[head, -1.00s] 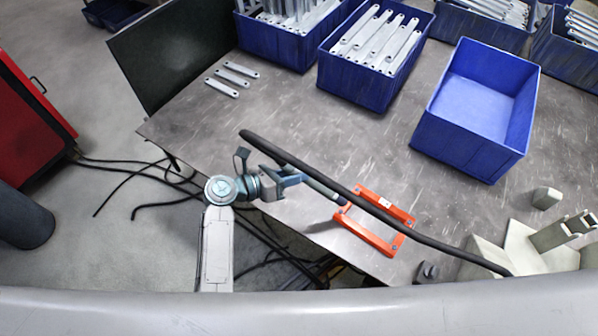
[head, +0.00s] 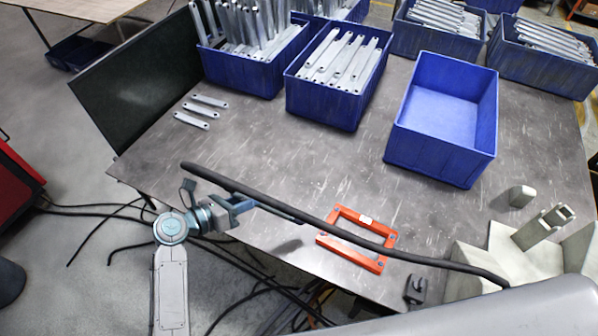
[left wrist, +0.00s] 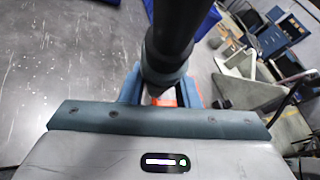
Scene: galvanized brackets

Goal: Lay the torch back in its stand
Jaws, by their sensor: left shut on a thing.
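My left gripper (head: 244,204) is shut on the torch (head: 277,209), a dark slim tube pointing right and toward me, above the table's front left part. In the left wrist view the torch (left wrist: 168,45) is a black cylinder with a collar, between the fingers. A thick black hose (head: 335,232) runs beside it and down to the right. An orange frame (head: 380,265) with a white label, which looks like the stand, lies on the table right of the torch tip, apart from it. The hose passes across it in the picture. My right gripper is not in view.
An empty blue bin (head: 425,165) stands at the right; blue bins with metal brackets (head: 340,60) line the back. Several loose brackets (head: 203,112) lie at left. A beige fixture (head: 520,255) and a small dark block (head: 415,289) are front right. The table's middle (head: 300,165) is clear.

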